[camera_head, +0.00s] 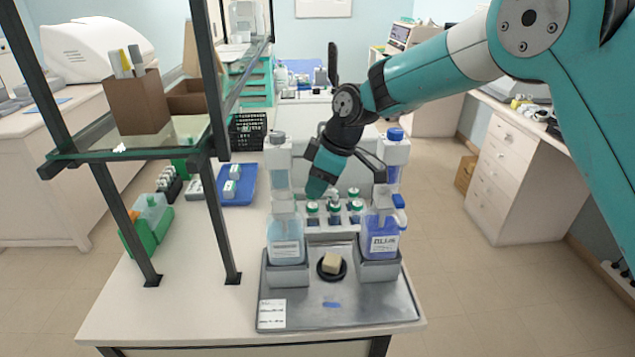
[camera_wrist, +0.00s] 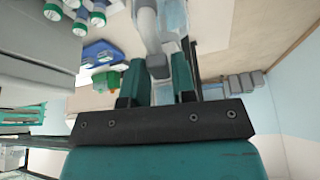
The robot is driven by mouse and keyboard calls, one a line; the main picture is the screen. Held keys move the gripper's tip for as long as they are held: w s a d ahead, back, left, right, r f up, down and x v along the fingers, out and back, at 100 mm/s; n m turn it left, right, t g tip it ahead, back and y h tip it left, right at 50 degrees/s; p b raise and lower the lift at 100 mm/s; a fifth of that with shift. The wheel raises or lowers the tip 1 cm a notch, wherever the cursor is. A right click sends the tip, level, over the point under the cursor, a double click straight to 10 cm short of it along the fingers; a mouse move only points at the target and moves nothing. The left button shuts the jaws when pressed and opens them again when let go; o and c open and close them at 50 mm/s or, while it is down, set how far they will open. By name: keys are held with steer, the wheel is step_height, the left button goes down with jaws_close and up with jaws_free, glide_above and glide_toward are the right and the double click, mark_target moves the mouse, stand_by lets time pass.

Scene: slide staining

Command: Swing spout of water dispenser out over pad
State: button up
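The water dispenser (camera_head: 285,240) stands at the left of the grey tray, a bottle of pale blue liquid with a clear upper part and grey cap. Its spout cannot be made out clearly in the head view. My gripper (camera_head: 318,188) hangs just right of this dispenser, pointing down. In the wrist view, the two teal fingers of my gripper (camera_wrist: 158,85) stand apart. The pad (camera_head: 332,264), a small beige block on a round black base, sits between the two dispensers.
A blue stain dispenser (camera_head: 383,240) stands at the right of the tray (camera_head: 340,318). Several green-capped bottles (camera_head: 333,208) stand behind the pad. A glass shelf on dark posts (camera_head: 222,200) rises at the left. The tray's front is mostly clear.

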steer(key=shift+o, duration=1.4)
steer(key=b+v, duration=0.2)
steer(key=v, duration=1.5)
steer(key=shift+r, duration=0.25)
steer(key=shift+s, duration=0.1)
